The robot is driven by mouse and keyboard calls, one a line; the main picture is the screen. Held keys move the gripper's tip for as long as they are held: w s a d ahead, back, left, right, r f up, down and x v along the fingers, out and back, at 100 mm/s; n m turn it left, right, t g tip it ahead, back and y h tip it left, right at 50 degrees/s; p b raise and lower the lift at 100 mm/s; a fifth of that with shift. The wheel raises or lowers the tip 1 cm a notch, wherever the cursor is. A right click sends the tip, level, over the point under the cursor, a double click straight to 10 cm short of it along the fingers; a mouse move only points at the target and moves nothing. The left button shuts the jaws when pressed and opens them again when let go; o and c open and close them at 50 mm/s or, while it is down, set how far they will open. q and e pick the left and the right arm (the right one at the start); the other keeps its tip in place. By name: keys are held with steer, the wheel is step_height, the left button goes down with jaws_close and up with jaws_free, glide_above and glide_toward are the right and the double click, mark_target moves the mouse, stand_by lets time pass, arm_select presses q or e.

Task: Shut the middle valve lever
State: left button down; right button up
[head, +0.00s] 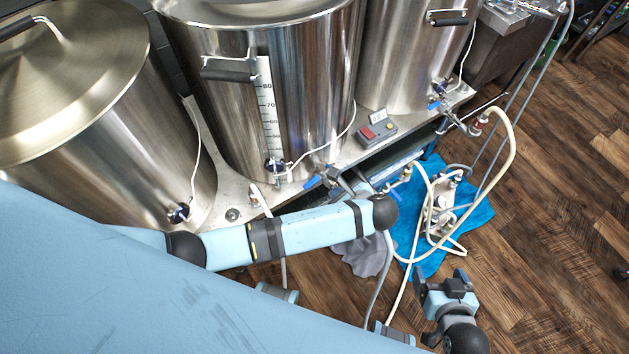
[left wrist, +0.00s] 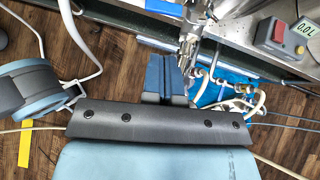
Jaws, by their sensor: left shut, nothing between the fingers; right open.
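The middle valve (head: 330,176) sticks out low from the front of the middle steel kettle (head: 225,120). Its blue lever (head: 312,183) points left of the valve body. In the left wrist view the valve (left wrist: 190,40) is at the top middle, with the blue lever (left wrist: 165,7) at the top edge. My left gripper (head: 354,187) is close by the valve, partly hidden in the head view. In the left wrist view its fingers (left wrist: 166,76) are together and empty, just below the valve; contact cannot be told. My right gripper (head: 447,284) is open and empty over the floor.
A control box (head: 376,132) with a red button sits on the stand right of the valve. The right kettle's valve (head: 438,104) also has a blue lever. A pump with pale hoses (head: 440,205) stands on a blue cloth (head: 478,212). Wooden floor is open at right.

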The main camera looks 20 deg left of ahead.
mark_target(318, 179)
arm_select(q)
steer(key=b+x, duration=0.1)
steer(key=x, duration=0.8)
steer(key=shift+a+f, duration=0.3)
arm_select(e)
steer(key=shift+f, duration=0.4)
arm_select(q)
steer(key=shift+w, duration=0.1)
arm_select(e)
steer(key=shift+d, duration=0.1)
